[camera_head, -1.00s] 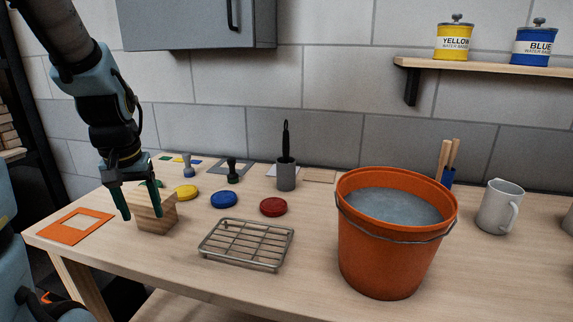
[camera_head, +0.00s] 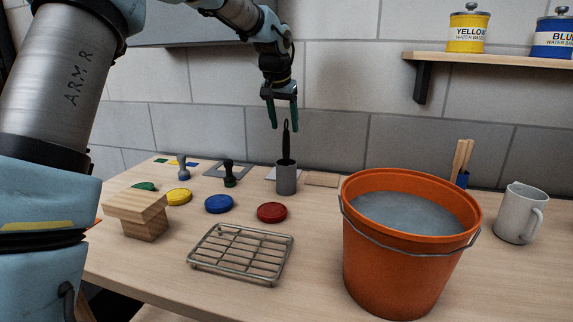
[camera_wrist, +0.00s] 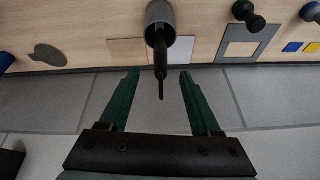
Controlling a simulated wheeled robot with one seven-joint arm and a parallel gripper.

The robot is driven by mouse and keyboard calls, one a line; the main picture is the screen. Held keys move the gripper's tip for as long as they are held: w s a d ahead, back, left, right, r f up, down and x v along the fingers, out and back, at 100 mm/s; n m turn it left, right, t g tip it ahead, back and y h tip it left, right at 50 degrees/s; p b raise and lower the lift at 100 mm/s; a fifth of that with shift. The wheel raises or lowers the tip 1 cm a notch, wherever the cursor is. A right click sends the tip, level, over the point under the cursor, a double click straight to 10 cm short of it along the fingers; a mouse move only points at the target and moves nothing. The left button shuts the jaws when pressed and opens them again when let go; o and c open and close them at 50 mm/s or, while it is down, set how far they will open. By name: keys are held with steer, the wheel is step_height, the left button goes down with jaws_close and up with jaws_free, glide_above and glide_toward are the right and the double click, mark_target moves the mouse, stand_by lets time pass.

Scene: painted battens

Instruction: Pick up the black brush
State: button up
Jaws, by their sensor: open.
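The black brush (camera_head: 286,142) stands upright in a grey cup (camera_head: 286,180) toward the back of the table, its handle pointing up. My gripper (camera_head: 284,115) is open and empty just above it, fingers pointing down, close to the handle's top. In the wrist view, the brush (camera_wrist: 160,62) rises out of the cup (camera_wrist: 153,14), and its tip reaches between the two green fingers of my gripper (camera_wrist: 158,85) without visible contact. The lower end of the brush is hidden inside the cup.
An orange bucket (camera_head: 385,265) of greyish water stands at front right, with a mug (camera_head: 513,214) beyond it. A wire rack (camera_head: 240,255), wooden block (camera_head: 140,218), colored discs and a black stamp (camera_head: 229,172) lie left. The tiled wall is close behind.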

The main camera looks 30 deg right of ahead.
mark_target(285, 135)
steer(key=shift+p+x, duration=1.25)
steer(key=shift+x, duration=2.2)
steer(key=shift+s+a+f, duration=0.1)
steer(key=shift+s+a, duration=0.05)
steer(key=shift+s, duration=0.05)
steer(key=shift+c, duration=0.3)
jaws_close()
